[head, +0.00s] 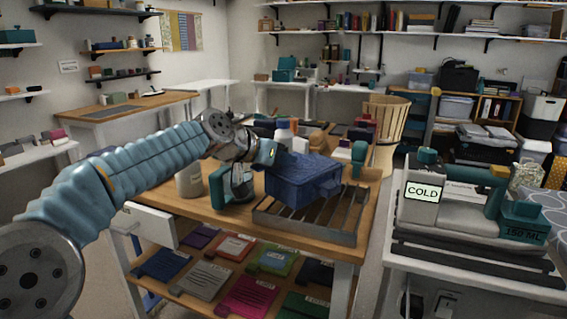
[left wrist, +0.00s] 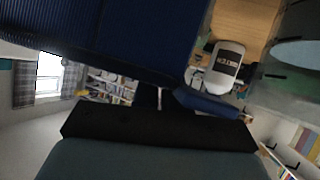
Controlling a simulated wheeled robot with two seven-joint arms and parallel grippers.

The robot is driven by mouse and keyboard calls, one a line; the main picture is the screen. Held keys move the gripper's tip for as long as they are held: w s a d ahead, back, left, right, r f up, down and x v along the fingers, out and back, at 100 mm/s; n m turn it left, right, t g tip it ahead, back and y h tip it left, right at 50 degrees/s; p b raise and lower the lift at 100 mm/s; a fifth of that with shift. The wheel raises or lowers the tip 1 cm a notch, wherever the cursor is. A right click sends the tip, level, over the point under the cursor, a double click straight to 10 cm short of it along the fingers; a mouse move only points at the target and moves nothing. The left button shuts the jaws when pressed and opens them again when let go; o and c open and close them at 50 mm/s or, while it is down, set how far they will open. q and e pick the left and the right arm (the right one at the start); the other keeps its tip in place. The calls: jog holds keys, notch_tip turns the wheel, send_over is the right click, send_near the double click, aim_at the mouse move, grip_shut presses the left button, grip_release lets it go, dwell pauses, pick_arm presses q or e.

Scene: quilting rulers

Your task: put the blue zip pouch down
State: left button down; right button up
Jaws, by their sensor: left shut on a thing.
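The blue zip pouch (head: 302,180) is a dark blue boxy fabric case, seen over the slotted metal rack (head: 308,228) at the front of the wooden table (head: 225,222). My left gripper (head: 268,153) is shut on the pouch at its upper left side. The pouch also fills the top left of the left wrist view (left wrist: 105,35), close to a black finger. Whether its underside touches the rack is hidden from me. My right gripper is in neither view.
A pale jar (head: 188,181) and a teal-handled clear jug (head: 236,186) stand left of the pouch. Small items crowd the table behind it. A wicker basket (head: 388,130) stands behind, and a machine marked COLD (head: 423,192) sits on the right-hand table.

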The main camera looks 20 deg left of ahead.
pick_arm(q)
jog(key=shift+f, duration=0.3)
jog(key=c, duration=1.2)
grip_release()
jog(key=shift+s, duration=0.1)
